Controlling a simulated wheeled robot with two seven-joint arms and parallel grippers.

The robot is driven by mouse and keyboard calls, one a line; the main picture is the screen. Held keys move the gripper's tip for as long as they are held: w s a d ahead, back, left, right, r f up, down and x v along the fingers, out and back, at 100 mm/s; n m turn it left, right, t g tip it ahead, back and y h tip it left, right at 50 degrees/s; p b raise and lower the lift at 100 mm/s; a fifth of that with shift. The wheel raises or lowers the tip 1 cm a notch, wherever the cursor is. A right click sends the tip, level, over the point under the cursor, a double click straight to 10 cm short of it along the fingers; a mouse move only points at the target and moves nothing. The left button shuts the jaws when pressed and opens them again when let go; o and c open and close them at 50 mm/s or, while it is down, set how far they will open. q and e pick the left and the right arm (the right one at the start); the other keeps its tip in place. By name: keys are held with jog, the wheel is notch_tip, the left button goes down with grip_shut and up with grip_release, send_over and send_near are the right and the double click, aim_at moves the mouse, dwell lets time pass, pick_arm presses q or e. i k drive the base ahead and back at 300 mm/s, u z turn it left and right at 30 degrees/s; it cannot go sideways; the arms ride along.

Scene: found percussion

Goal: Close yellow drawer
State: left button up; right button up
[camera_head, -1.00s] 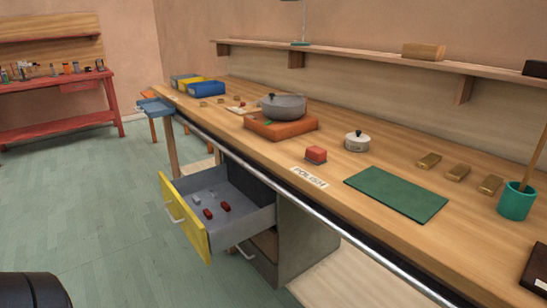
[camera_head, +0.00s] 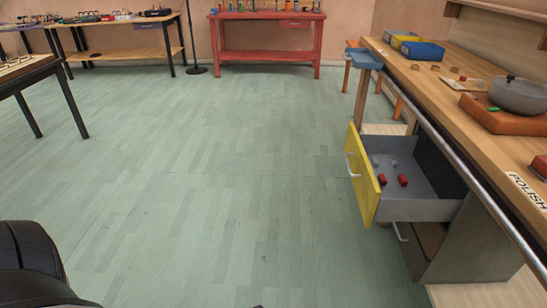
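The yellow drawer (camera_head: 362,176) is pulled well out from the grey cabinet (camera_head: 473,240) under the workbench. Its yellow front carries a pale handle (camera_head: 351,165) and faces left, towards the open floor. Inside its grey tray lie two red items (camera_head: 392,180) and some small grey items (camera_head: 376,163). Neither gripper shows in view. A dark part of my own body fills the lower left corner.
The wooden workbench (camera_head: 455,105) runs along the right with a metal rail (camera_head: 440,140) on its edge. A lower drawer handle (camera_head: 399,232) shows below. Green floor (camera_head: 200,170) is clear in the middle. A red table (camera_head: 268,35) stands at the back.

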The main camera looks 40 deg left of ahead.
aim_at(418, 201)
jog(key=u, duration=0.5)
jog(key=k, duration=0.9)
jog(key=z, duration=1.05)
jog(key=i, duration=1.25)
jog(key=u, duration=0.7)
jog(key=i, duration=0.5)
jog(key=u, duration=0.4)
